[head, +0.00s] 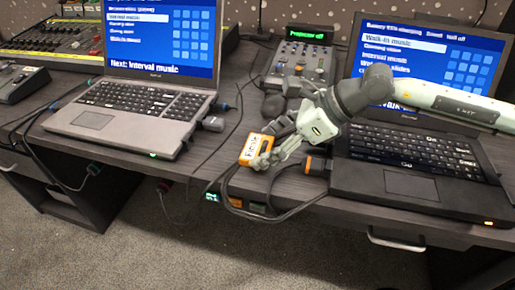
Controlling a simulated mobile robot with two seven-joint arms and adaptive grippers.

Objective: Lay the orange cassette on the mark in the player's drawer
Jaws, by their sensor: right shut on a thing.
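The orange cassette (251,149), with a pale label bearing dark lettering, is at the desk's front edge, between the two laptops. My right gripper (262,157) is shut on it; its arm reaches in from the right across the right laptop. The cassette looks tilted, and I cannot tell whether it touches anything beneath. Just below it, a dark unit with a small green display (211,197) shows at the desk edge, partly behind cables. I cannot make out a player's drawer or its mark. My left gripper is not in view.
A grey laptop (181,75) stands left, a black laptop (445,190) right. Behind stands a small control panel (302,60) with a green display. A mixing desk (42,40) is at the far left. Loose cables (285,213) hang over the front edge.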

